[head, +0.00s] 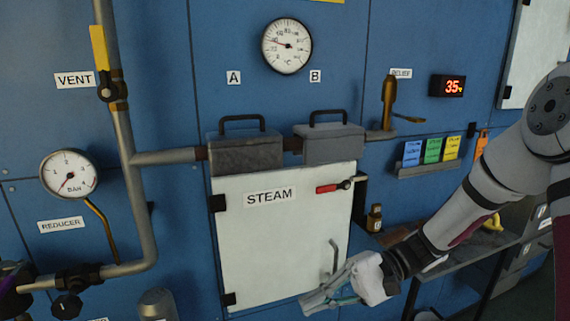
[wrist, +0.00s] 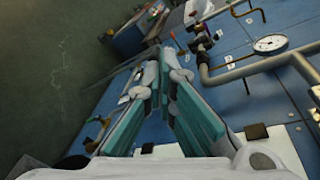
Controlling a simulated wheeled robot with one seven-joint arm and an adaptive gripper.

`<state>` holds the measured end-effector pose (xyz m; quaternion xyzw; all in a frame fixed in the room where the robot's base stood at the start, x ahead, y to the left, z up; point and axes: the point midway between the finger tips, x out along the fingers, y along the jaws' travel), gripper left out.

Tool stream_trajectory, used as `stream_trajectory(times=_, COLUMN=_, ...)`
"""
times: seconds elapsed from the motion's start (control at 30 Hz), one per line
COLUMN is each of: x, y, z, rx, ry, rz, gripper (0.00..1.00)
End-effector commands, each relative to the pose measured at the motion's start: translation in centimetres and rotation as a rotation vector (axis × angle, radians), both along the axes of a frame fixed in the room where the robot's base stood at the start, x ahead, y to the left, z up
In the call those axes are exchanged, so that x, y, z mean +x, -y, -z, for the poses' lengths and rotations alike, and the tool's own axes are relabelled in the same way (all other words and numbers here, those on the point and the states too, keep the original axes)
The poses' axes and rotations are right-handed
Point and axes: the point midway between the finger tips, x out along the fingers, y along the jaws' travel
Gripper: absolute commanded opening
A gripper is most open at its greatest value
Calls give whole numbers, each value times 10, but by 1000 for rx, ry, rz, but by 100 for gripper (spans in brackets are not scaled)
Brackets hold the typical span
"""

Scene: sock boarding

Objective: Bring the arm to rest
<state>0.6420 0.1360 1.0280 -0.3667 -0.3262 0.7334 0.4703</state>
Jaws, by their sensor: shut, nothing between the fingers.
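My arm (head: 458,205) reaches in from the right side of the head view, angled down and to the left. My gripper (head: 318,301) is low in front of the lower right part of the white STEAM door (head: 262,245), below its handle. In the wrist view my gripper (wrist: 165,70) shows two grey fingers with teal pads. It is shut and holds nothing. I cannot tell whether it touches the door.
A shelf (head: 465,249) runs behind my forearm. Pipes (head: 137,190) and a reducer gauge (head: 69,174) are left.

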Motion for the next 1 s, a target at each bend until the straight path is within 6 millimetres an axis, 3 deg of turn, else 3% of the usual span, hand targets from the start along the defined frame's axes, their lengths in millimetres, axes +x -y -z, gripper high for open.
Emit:
stream_trajectory(times=0.4, x=-80, y=31, z=-37, rx=-543, ry=220, rz=-178, gripper=0)
stream_trajectory(times=1.0, x=-153, y=111, z=-101, rx=-1140, ry=688, rz=-101, gripper=0)
